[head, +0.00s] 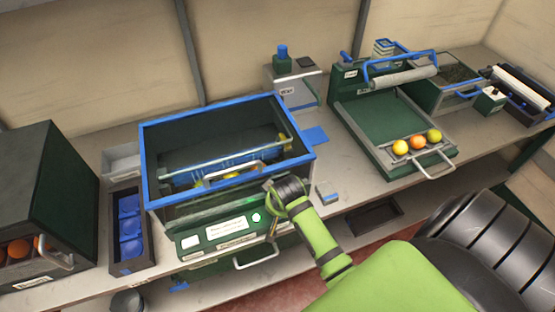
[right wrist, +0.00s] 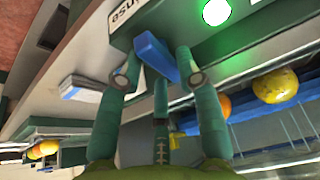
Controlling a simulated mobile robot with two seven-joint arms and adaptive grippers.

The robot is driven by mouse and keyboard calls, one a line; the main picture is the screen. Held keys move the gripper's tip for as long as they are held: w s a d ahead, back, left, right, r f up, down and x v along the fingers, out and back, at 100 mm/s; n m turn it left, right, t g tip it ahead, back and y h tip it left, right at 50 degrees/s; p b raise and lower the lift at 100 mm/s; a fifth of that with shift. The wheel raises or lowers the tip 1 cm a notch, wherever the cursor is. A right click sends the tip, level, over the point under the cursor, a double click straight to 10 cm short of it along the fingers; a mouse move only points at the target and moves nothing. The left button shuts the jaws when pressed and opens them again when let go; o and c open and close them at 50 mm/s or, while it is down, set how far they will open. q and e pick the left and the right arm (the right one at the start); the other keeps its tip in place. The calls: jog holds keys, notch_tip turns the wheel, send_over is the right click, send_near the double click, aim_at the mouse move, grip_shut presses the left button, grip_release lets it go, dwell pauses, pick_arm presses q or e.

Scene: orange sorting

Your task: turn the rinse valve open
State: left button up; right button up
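The rinse valve's blue handle (right wrist: 155,57) shows in the right wrist view, slanted, on the dark green front of the rinse unit beside a partly hidden label. My right gripper (right wrist: 159,62) has its fingers on either side of the handle and appears shut on it. In the head view my right gripper (head: 272,190) is at the unit's front, and the handle is hidden behind it. The blue-rimmed rinse tank (head: 222,106) stands above. A round green light (right wrist: 216,12) glows on the panel near the handle. My left gripper is not in view.
Oranges and lemons (head: 417,143) lie on the green tray unit (head: 385,112) at the right. A dark cabinet (head: 62,195) and a bin of blue pieces (head: 131,262) stand at the left. A wire handle (head: 256,259) sticks out below the panel.

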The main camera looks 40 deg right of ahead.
jog(key=shift+w+f, duration=0.1)
jog(key=shift+f, duration=0.2)
grip_shut()
jog(key=shift+d+n, duration=0.1)
jog(key=shift+n, duration=0.5)
grip_release()
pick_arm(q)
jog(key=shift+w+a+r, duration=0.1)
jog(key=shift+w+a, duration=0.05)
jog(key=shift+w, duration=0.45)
pick_arm(e)
jog(key=v, duration=1.2)
jog(key=shift+d, duration=0.15)
